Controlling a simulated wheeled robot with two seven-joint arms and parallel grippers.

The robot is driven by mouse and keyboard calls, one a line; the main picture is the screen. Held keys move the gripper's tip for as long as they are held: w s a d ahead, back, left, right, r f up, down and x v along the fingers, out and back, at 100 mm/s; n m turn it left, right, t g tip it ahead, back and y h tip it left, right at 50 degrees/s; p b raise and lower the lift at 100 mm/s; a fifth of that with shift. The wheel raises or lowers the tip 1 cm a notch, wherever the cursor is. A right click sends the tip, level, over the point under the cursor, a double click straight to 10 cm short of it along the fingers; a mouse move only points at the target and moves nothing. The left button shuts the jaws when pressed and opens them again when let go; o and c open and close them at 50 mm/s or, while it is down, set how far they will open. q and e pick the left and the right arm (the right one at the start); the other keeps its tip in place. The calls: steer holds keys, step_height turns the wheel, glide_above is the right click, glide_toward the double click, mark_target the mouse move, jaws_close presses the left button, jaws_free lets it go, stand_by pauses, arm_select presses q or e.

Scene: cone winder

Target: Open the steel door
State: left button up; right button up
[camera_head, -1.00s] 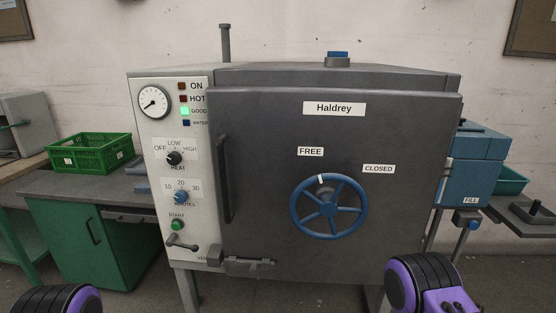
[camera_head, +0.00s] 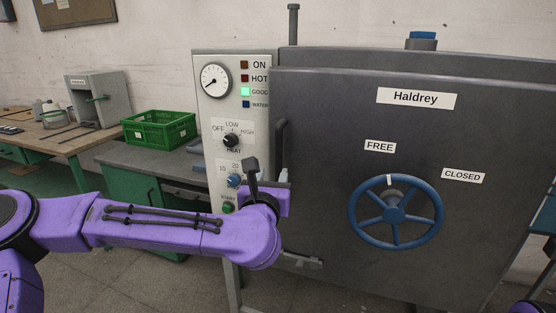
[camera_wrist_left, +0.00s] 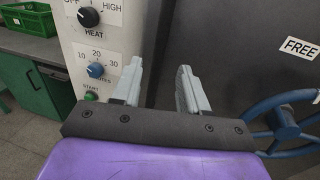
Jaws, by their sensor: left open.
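The steel door (camera_head: 330,210) is dark grey, carries a Haldrey label and looks shut. Its upright bar handle (camera_head: 281,135) is near the left edge; its lower part is hidden behind my left gripper. The blue handwheel (camera_head: 396,212) has its white mark at the top, under the FREE label (camera_head: 380,146). My left gripper (camera_head: 284,172) is in front of the handle's lower end. In the left wrist view its two fingers (camera_wrist_left: 160,82) are apart, with nothing clearly between them. My right gripper is out of view.
The control panel (camera_head: 205,125) with gauge, knobs and lit green lamp is just left of the door. A green crate (camera_head: 160,130) sits on the side bench. A latch piece (camera_head: 300,261) shows low on the door's left. Floor in front is clear.

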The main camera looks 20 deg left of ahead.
mark_target(278, 158)
arm_select(q)
steer(key=w+p, duration=0.1)
steer(key=w, duration=0.2)
steer(key=w+a+p, duration=0.1)
steer(key=w, duration=0.2)
steer(key=w+p, duration=0.2)
steer(key=w, duration=0.1)
steer(key=shift+w+a+r, duration=0.15)
steer(key=shift+w+a, duration=0.1)
steer(key=shift+a, duration=0.05)
steer(key=shift+w, duration=0.45)
jaws_close()
